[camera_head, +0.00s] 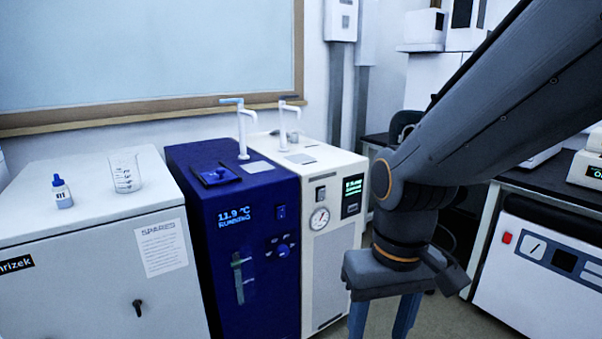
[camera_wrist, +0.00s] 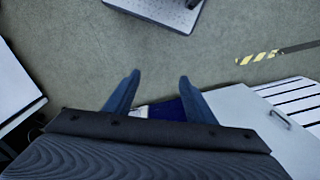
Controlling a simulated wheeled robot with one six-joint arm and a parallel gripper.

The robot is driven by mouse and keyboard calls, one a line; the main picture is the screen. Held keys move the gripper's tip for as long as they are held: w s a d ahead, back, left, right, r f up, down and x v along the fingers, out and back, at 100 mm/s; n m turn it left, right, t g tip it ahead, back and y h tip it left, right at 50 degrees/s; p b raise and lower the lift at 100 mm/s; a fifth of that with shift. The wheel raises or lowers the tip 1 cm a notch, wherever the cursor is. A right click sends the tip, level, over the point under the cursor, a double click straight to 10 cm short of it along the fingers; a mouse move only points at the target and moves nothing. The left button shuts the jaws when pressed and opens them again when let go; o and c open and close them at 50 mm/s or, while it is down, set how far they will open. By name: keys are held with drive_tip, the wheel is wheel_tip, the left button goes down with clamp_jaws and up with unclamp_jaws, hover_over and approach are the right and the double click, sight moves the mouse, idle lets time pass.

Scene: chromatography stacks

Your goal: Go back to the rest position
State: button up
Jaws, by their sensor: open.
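My gripper (camera_head: 385,318) hangs pointing down in front of the white unit with the gauge, at the right of the middle in the head view. Its fingers run out of the bottom of that picture. In the wrist view my gripper (camera_wrist: 158,82) shows two blue fingers spread apart. My arm comes in from the upper right of the head view and hides part of the background there.
A blue unit (camera_head: 245,225) reading 11.9 °C and a white gauge unit (camera_head: 330,255) stand side by side. A grey cabinet (camera_head: 90,265) at left bears a small bottle (camera_head: 62,192) and a glass beaker (camera_head: 125,173). A bench (camera_head: 560,180) stands at right; floor shows between.

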drive_tip(key=d+r+m+p, duration=0.2)
drive_tip(key=d+r+p, duration=0.5)
drive_tip(key=p, duration=0.6)
drive_tip(key=shift+s+d+r+p, duration=0.3)
drive_tip(key=shift+r+p, duration=0.1)
drive_tip(key=shift+r, duration=0.1)
